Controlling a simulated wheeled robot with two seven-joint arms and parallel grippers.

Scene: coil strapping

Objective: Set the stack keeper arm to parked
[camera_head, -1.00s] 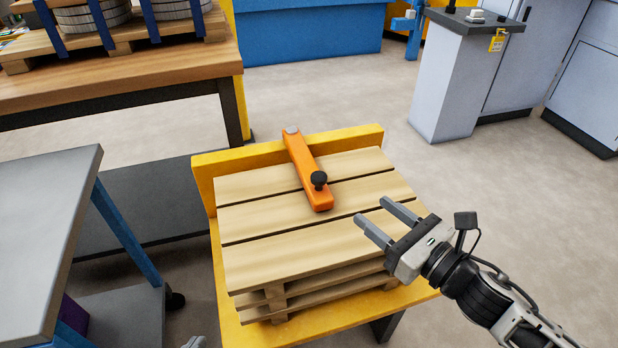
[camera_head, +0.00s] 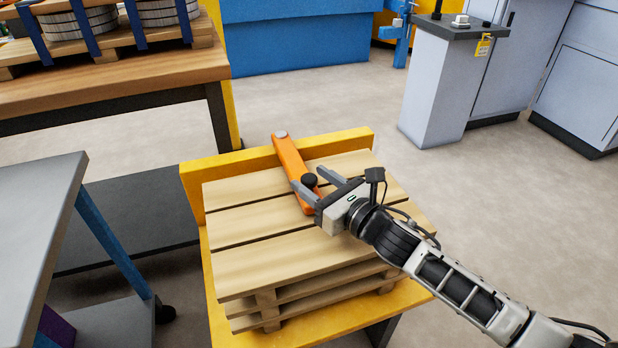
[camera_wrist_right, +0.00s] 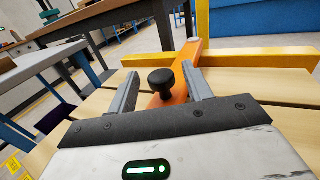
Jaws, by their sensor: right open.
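The stack keeper arm (camera_head: 291,160) is an orange bar lying over the top of a wooden pallet stack (camera_head: 250,225), with its far end at the yellow back rail. A black knob (camera_head: 309,181) stands on its near end. My right gripper (camera_head: 318,182) is open, with its fingers on either side of the knob. In the right wrist view the knob (camera_wrist_right: 161,81) sits between the two open fingers (camera_wrist_right: 160,90), and the orange arm (camera_wrist_right: 184,66) runs away behind it. I see no clear contact between fingers and knob. My left gripper is out of view.
The pallets rest on a yellow stand (camera_head: 300,327) with a raised yellow back rail (camera_head: 350,143). A grey table (camera_head: 40,200) is at the left. A wooden bench (camera_head: 120,78) with strapped coils stands behind. Open floor lies to the right.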

